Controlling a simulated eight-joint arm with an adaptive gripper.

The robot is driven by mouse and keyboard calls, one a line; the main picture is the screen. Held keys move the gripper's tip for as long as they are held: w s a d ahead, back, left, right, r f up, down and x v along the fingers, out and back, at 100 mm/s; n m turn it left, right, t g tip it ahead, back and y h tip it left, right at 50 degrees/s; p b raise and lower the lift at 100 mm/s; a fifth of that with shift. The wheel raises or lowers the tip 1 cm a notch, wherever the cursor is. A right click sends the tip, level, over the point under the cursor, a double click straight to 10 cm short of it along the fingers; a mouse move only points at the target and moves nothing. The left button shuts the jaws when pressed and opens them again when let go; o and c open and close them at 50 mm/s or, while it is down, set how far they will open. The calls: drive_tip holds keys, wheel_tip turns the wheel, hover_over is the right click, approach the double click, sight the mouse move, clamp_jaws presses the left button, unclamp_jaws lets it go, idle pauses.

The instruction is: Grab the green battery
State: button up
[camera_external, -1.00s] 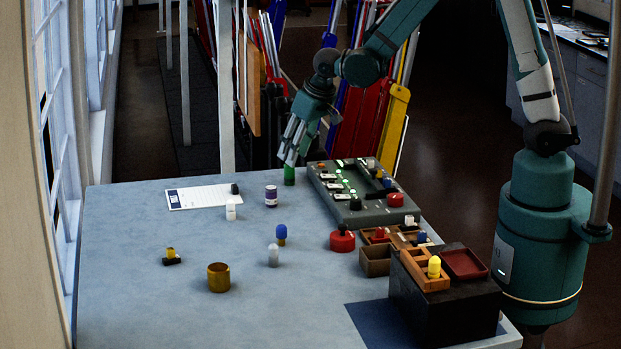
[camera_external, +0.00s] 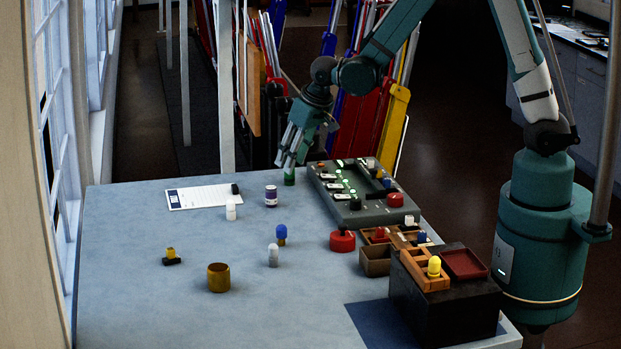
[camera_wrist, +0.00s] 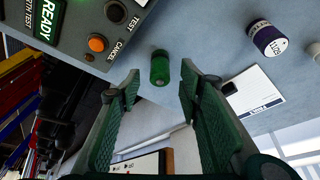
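The green battery (camera_external: 289,178) stands upright at the far edge of the table, left of the grey test panel. In the wrist view the green battery (camera_wrist: 160,68) shows just beyond my fingertips, in line with the gap between them. My gripper (camera_external: 289,162) points down over the battery, and its fingers hide the battery's upper part in the external view. In the wrist view my gripper (camera_wrist: 157,88) is open, with a wide gap and nothing between the pads. I cannot tell whether a finger touches the battery.
The test panel (camera_external: 350,205) with lit displays and knobs stands close on the right.

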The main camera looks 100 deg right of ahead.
drive_tip(key=shift+x, duration=2.25)
drive_tip(key=c, duration=1)
